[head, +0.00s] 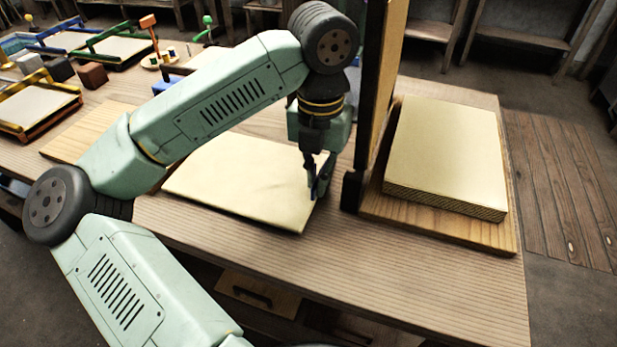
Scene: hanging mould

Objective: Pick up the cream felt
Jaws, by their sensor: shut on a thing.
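The cream felt (240,183) is a flat, pale sheet in the middle of the table in the head view. Its right front corner looks slightly raised, with a shadow under its front edge. My gripper (317,192) points down at the felt's right edge and is shut on it there. The fingertips are small and partly dark, so the exact grip is hard to see. My arm crosses over the felt's far left part and hides some of it.
Right of my gripper stands an upright dark-edged frame (372,100). Beyond it a thick cream stack (445,155) lies on a wooden board (440,222). Wooden frames with cream sheets (38,105) and small blocks (92,75) fill the far left. The table's front strip (330,260) is clear.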

